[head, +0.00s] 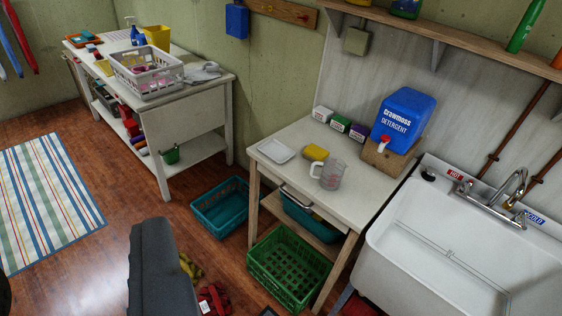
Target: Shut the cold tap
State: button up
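The cold tap is at the right end of the chrome faucet on the white sink (420,235). Its small chrome handle (521,216) is beside the blue COLD label (536,218). The spout (516,185) curves up between the two handles. The hot side, with a red HOT label (456,174), is at the left. The picture is too small to tell whether water runs or how far the cold handle is turned. No gripper fingertips show; a dark grey part of mine stands at the lower left, well away from the sink.
A white table (270,155) left of the sink carries a blue detergent jug (403,118), a measuring jug (330,174) and small boxes. A green crate (289,268) and a teal basket (221,206) stand on the floor. A shelf (450,35) runs above the sink.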

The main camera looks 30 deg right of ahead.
aim_at(523, 213)
jog(key=z, duration=0.1)
jog(key=i, duration=0.95)
jog(key=z, duration=0.95)
jog(key=i, duration=1.2)
jog(key=z, duration=0.9)
